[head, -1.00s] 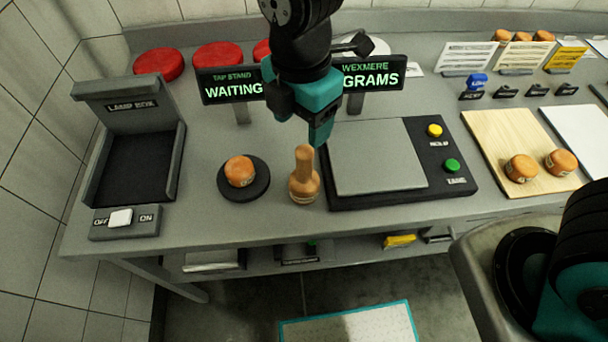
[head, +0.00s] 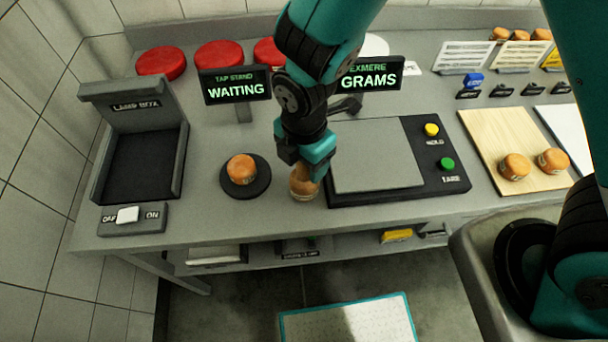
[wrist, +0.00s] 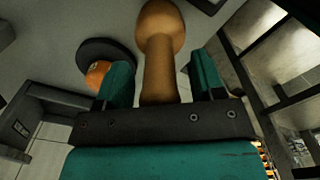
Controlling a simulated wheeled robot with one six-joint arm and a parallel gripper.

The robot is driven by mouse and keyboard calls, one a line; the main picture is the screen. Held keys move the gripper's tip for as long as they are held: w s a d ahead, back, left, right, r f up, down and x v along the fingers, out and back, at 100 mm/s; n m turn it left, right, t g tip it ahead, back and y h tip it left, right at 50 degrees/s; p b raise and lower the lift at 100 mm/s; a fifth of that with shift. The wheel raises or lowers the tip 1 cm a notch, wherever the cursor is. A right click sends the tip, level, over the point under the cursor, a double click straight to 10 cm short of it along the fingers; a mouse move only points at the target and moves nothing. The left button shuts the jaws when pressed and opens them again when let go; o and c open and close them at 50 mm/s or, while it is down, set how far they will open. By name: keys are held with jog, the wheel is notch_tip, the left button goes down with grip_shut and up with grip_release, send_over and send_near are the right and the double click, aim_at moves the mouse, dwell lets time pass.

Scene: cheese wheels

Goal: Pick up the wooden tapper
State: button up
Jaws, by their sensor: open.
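The wooden tapper (head: 303,188) stands upright on the grey bench, between the round black tap stand and the scale. My gripper (head: 306,165) is over it and hides its upper part in the head view. In the wrist view the tapper (wrist: 160,55) lies between the two teal fingers of my gripper (wrist: 160,85), with a visible gap on each side. The gripper is open around the tapper's handle and not closed on it.
A small orange cheese wheel (head: 241,169) sits on the black tap stand (head: 260,188) just left. The scale (head: 440,195) is close on the right. The lamp box (head: 92,185) stands farther left. Display signs (head: 236,90) stand behind.

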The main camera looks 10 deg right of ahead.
grip_shut()
jog(key=shift+r, duration=0.15)
